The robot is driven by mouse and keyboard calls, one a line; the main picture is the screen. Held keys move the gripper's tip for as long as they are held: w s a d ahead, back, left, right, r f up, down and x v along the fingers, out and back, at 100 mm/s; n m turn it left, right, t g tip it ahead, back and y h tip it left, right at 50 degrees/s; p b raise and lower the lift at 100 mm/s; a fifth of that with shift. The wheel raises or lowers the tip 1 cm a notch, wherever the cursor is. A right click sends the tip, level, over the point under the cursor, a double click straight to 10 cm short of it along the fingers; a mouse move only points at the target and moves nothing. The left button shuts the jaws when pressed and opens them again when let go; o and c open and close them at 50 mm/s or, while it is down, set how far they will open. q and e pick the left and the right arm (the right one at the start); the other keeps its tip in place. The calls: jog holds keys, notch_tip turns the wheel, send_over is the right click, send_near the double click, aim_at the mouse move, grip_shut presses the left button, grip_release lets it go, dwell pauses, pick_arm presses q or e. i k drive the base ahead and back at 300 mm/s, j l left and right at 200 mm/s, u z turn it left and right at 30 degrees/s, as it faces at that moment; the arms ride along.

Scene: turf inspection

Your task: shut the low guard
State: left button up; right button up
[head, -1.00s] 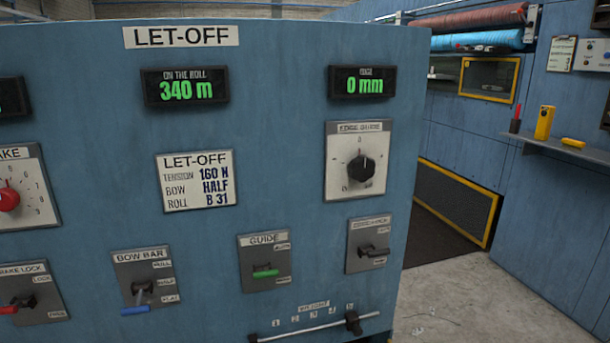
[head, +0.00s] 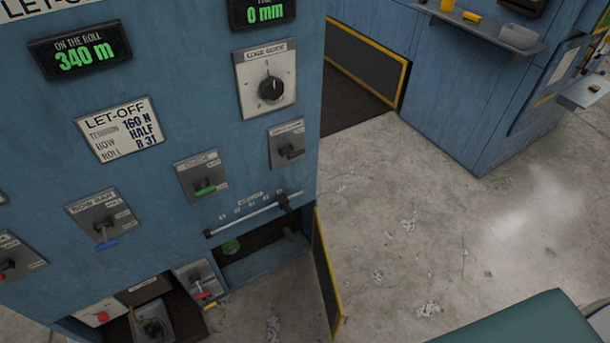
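The low guard (head: 326,272) is a dark panel with a yellow edge at the lower right of the blue let-off cabinet (head: 140,190) in the head view. It stands open, swung out from the cabinet's right corner over the floor. Beside it, the low opening (head: 262,240) in the cabinet front is uncovered, with a green part (head: 231,246) inside. Neither of my grippers is in view.
Above the opening runs a pale rail (head: 250,215). A switch with a red handle (head: 203,286) and a grey bin (head: 155,322) sit low to its left. Another yellow-edged panel (head: 370,62) stands at the back. The concrete floor (head: 420,210) right of the guard is mostly clear, with scattered scraps.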

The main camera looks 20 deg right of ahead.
aim_at(334, 308)
jog(key=l+u, duration=0.1)
jog(key=l, duration=0.3)
jog(key=k+l, duration=0.15)
jog(key=l, duration=0.25)
jog(key=k+l+u, duration=0.15)
jog(key=l, duration=0.25)
jog(key=l+u, duration=0.1)
jog(key=l, duration=0.3)
jog(key=k+l, duration=0.15)
jog(key=l, duration=0.2)
jog(key=k+l+u, duration=0.15)
jog(key=l, duration=0.25)
